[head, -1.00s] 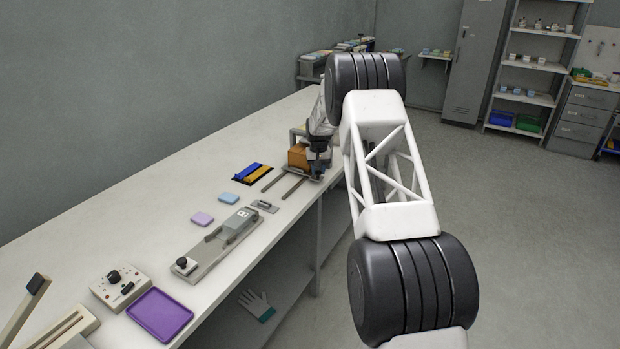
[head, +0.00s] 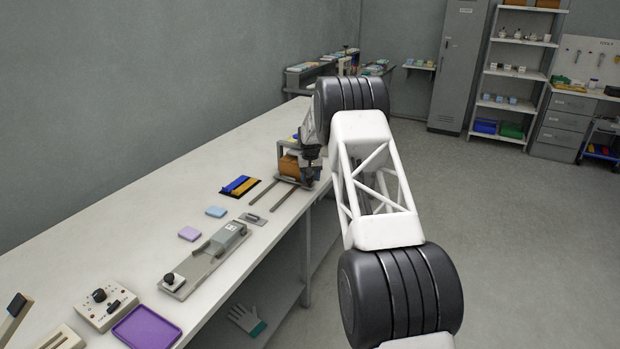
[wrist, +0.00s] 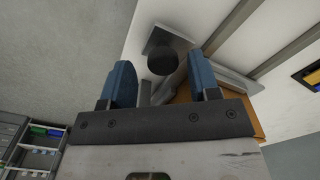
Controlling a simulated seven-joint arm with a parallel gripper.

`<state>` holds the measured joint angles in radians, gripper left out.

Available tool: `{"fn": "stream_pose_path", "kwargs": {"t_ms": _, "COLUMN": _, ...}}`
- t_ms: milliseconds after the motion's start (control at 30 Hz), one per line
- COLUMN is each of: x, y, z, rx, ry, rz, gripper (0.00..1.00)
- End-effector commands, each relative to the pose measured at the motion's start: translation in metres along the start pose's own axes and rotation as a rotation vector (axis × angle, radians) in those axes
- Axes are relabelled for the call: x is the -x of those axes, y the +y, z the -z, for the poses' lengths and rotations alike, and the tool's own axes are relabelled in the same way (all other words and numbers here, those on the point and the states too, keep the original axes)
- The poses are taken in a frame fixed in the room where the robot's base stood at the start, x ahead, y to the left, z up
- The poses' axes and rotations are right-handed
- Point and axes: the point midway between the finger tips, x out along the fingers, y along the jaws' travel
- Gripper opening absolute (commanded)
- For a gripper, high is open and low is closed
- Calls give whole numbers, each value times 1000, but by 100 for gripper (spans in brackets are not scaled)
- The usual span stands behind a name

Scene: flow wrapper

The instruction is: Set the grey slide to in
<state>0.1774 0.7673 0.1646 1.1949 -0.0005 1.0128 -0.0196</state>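A grey slide plate with a round black knob (wrist: 162,63) shows in the wrist view, at the end of a unit with grey rails and an orange-brown block. In the head view the orange-brown block (head: 289,165) and the two rails (head: 268,196) sit at the bench's right edge. My gripper (wrist: 162,78) has two blue fingers spread apart, with nothing between them. The knob appears just beyond and between the fingertips, apart from them; the distance is hard to tell. In the head view my wrist hides the knob and part of the slide.
A long grey fixture (head: 203,258) with a black knob lies nearer on the bench (head: 120,240). A blue and yellow tray (head: 239,186), small pink and blue pads, a control box (head: 106,305) and a purple tray (head: 146,328) are also there. The bench's left side is clear.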

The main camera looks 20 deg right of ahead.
Motion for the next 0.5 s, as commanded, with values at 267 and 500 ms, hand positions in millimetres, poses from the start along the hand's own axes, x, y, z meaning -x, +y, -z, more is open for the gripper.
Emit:
{"fn": "stream_pose_path", "kwargs": {"t_ms": 267, "x": 3, "y": -1, "z": 0, "rx": 0, "ry": -1, "rz": 0, "gripper": 56}}
{"fn": "stream_pose_path", "kwargs": {"t_ms": 500, "x": 22, "y": -1, "z": 0, "rx": 0, "ry": 0, "rz": 0, "gripper": 56}}
